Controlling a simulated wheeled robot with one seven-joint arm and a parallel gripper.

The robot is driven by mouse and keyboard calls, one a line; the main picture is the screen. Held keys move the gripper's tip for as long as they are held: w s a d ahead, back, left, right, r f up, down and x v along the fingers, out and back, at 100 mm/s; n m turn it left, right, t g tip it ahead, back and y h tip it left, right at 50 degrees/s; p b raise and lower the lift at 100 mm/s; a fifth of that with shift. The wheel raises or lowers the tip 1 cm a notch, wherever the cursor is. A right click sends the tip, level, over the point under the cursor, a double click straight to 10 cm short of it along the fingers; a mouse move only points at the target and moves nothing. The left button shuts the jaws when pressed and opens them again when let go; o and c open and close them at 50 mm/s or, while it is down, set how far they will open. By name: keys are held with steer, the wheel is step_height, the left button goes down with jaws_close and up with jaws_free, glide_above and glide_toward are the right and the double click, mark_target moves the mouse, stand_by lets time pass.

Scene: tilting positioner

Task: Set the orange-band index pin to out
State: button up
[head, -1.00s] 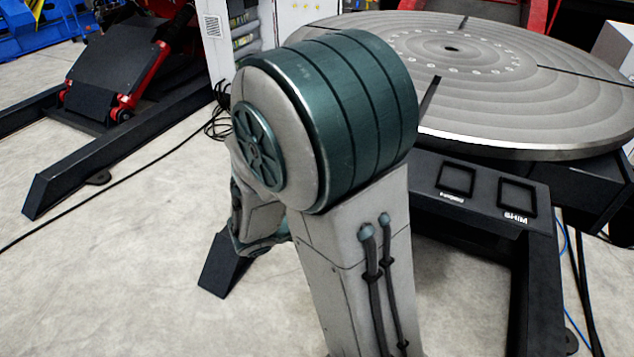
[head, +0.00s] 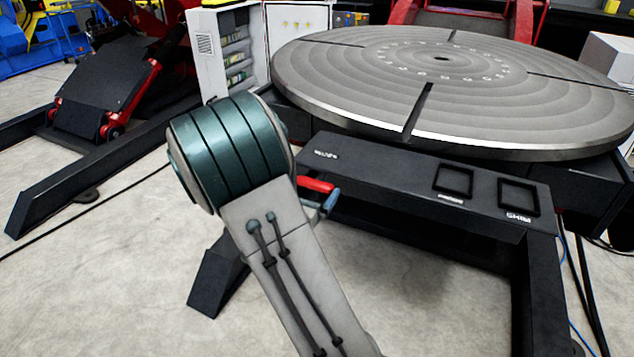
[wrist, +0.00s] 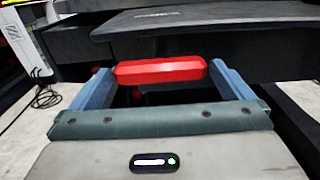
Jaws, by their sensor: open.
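My gripper (head: 324,199) is in front of the positioner's dark frame, mostly hidden behind my arm in the head view. In the wrist view its two blue fingers (wrist: 160,76) stand wide apart. A red bar (wrist: 160,71) spans the gap between the fingertips; it also shows in the head view (head: 315,185). I cannot tell whether it touches the fingers or what it belongs to. No orange band shows, and I cannot identify the index pin in either view. The round grey tilting table (head: 335,85) lies above and behind the gripper.
A dark shelf (head: 385,170) with two square-framed pockets, one labelled SHIM, runs below the round table. Dark floor beams and a black and red machine (head: 110,85) stand at left. An open white cabinet (head: 205,60) is behind. Pale floor is clear at lower left.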

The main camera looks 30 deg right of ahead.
mark_target(318, 177)
steer(key=shift+x, duration=2.25)
steer(key=shift+c, duration=0.3)
